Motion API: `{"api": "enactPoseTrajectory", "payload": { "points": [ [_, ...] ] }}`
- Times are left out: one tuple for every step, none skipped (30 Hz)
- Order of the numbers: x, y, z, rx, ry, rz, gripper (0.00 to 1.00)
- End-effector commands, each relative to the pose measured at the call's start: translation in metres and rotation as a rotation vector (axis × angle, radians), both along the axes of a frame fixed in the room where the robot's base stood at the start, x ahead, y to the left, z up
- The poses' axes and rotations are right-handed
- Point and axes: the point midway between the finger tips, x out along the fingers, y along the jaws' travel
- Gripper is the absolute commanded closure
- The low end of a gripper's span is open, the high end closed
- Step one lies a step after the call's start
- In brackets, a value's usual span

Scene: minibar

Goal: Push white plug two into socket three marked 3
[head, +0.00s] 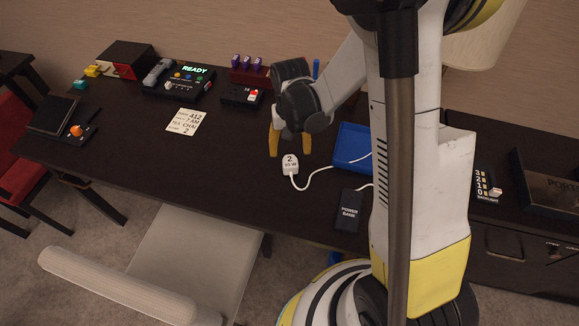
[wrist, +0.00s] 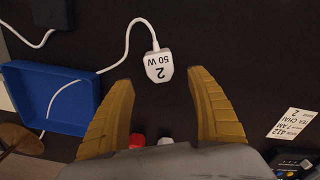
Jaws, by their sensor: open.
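White plug two (head: 290,163), marked "2" and "50 W", lies on the dark desk with a white cord curving away to the right. It also shows in the wrist view (wrist: 158,66), just beyond and between the yellow fingertips. My gripper (head: 290,150) is open and empty, pointing down close behind the plug. In the wrist view my gripper (wrist: 160,80) has its fingers spread to either side, apart from the plug. I cannot make out a socket marked 3 in either view.
A blue tray (head: 349,160) lies right of my gripper, with cord running over it. A power bank (head: 348,212) lies at the front edge. A black box with a red-and-white part (head: 240,95), a READY device (head: 178,80) and a printed card (head: 186,122) lie leftward.

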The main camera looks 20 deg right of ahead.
Motion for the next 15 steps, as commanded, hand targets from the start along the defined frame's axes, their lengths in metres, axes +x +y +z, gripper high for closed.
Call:
{"api": "enactPoseTrajectory", "payload": {
  "points": [
    [0.000, 0.000, -0.003, 0.000, 0.000, 0.000, 0.33],
    [-0.001, 0.000, -0.005, 0.000, 0.000, 0.000, 0.33],
    [-0.001, 0.000, -0.007, 0.000, 0.000, 0.000, 0.33],
    [-0.002, 0.001, -0.010, 0.000, 0.000, 0.001, 0.33],
    [-0.003, 0.001, -0.013, 0.000, 0.000, 0.001, 0.33],
    [-0.004, 0.001, -0.019, 0.000, 0.000, 0.001, 0.33],
    [-0.005, 0.002, -0.024, 0.000, 0.000, 0.001, 0.33],
    [-0.007, 0.002, -0.029, 0.000, 0.000, 0.001, 0.33],
    [-0.009, 0.003, -0.036, 0.000, -0.001, 0.001, 0.33],
    [-0.009, 0.003, -0.041, 0.000, -0.001, 0.001, 0.33],
    [-0.009, 0.003, -0.046, 0.000, -0.001, 0.001, 0.33],
    [-0.009, 0.003, -0.051, 0.000, -0.001, 0.001, 0.33],
    [-0.009, 0.003, -0.053, 0.000, -0.001, 0.001, 0.33],
    [-0.009, 0.003, -0.055, 0.000, -0.001, 0.001, 0.33],
    [-0.009, 0.003, -0.055, 0.000, -0.001, 0.001, 0.33]
  ]
}}
